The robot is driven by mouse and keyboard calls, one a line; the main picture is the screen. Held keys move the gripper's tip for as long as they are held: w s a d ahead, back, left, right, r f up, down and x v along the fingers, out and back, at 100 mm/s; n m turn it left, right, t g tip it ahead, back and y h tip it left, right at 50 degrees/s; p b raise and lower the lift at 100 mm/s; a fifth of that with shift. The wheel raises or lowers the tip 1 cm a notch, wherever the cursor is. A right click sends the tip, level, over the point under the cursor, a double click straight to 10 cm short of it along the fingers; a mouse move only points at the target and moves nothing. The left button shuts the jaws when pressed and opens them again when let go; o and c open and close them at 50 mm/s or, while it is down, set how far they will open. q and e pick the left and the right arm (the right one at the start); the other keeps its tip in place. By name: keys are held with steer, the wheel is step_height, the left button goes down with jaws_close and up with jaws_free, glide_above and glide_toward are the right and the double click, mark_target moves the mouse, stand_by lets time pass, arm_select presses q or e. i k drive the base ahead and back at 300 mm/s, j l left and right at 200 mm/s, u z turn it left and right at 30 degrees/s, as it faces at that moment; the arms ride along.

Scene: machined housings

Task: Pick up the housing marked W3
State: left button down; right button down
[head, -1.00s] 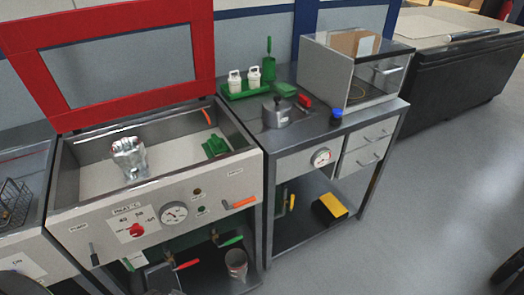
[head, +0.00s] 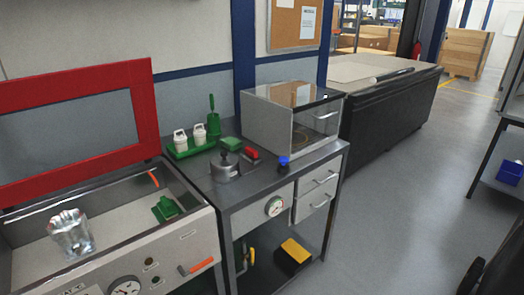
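A shiny metal housing (head: 71,233) stands in the open bin of the machine with the raised red-framed lid, at the left. No W3 mark can be read on it at this distance. A grey metal part with a knob on top (head: 224,166) stands on the bench to the right; I cannot tell whether it is a housing, and no mark is readable on it. Neither of my grippers can be made out in the head view.
The red lid (head: 146,108) stands open. The bench holds a green tray (head: 190,150) with white bottles and a clear-fronted box (head: 270,124). A dark long cabinet (head: 385,115) stands behind. Grey floor (head: 420,200) is free at the right, before a shelf with a blue bin (head: 510,172).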

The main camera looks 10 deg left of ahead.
mark_target(69, 228)
steer(key=u, duration=1.5)
